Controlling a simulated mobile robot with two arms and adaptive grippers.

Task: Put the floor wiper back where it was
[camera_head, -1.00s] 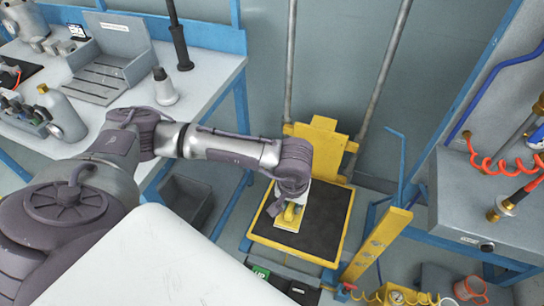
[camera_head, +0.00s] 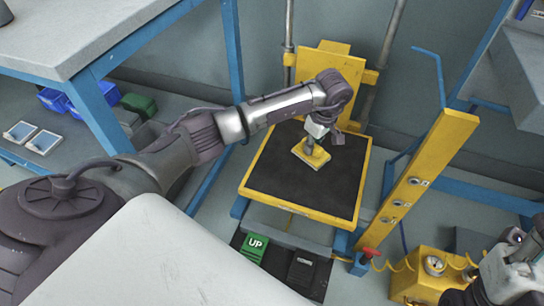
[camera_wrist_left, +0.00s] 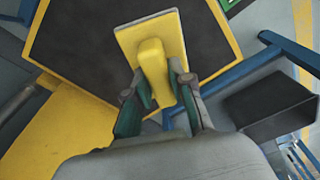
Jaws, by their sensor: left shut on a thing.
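The floor wiper (camera_head: 311,153) is a small yellow plate with a raised yellow grip. My left gripper (camera_head: 315,137) is shut on that grip, over the black top of the yellow-edged lift platform (camera_head: 255,178). In the left wrist view the wiper (camera_wrist_left: 150,37) shows plate outward, with its grip between the two green-padded fingers (camera_wrist_left: 160,95). I cannot tell whether the plate touches the black top. My right arm's end (camera_head: 510,275) shows in part at the lower right, and its fingers are not clear.
A yellow post (camera_head: 415,180) stands right of the platform. Green UP (camera_head: 254,246) and black (camera_head: 301,268) pedals lie in front. A yellow box (camera_head: 425,275) with a coiled hose is at lower right. A workbench (camera_head: 75,35) stands at left. Much of the black top is clear.

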